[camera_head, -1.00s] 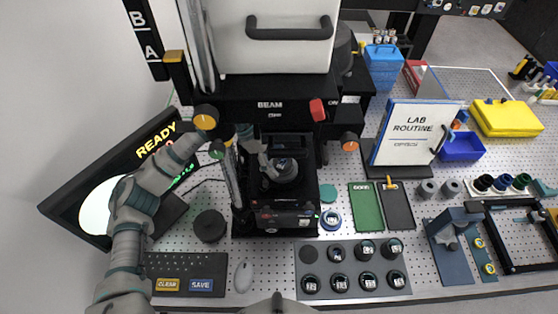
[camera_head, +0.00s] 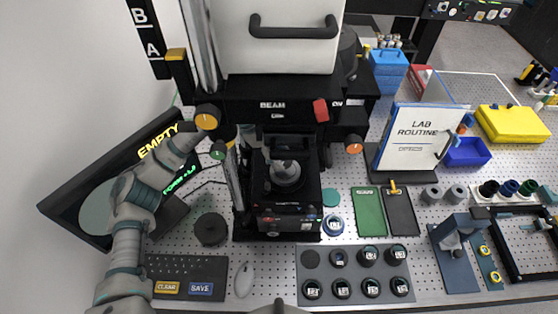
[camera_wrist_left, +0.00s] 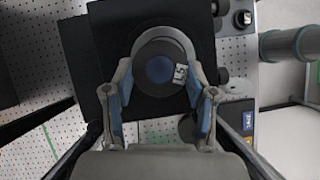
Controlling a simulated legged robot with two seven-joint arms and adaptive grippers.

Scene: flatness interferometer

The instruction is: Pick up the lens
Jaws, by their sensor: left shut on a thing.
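The lens (camera_wrist_left: 160,70), a dark round mount with a blue glass centre and a small white label, lies between my left fingers in the left wrist view. My left gripper (camera_wrist_left: 161,76) is shut on its rim. In the head view my left arm comes in from the left, passes behind the instrument's column, and the gripper (camera_head: 284,166) is over the instrument's black stage (camera_head: 262,208). There the gripper partly covers the lens, and any gap under it is hard to judge.
The screen (camera_head: 160,150) reads EMPTY. A rack (camera_head: 322,292) of several labelled round pieces has one bare slot. The beam housing (camera_head: 270,88) hangs close above, and a column (camera_head: 233,185) stands at the left.

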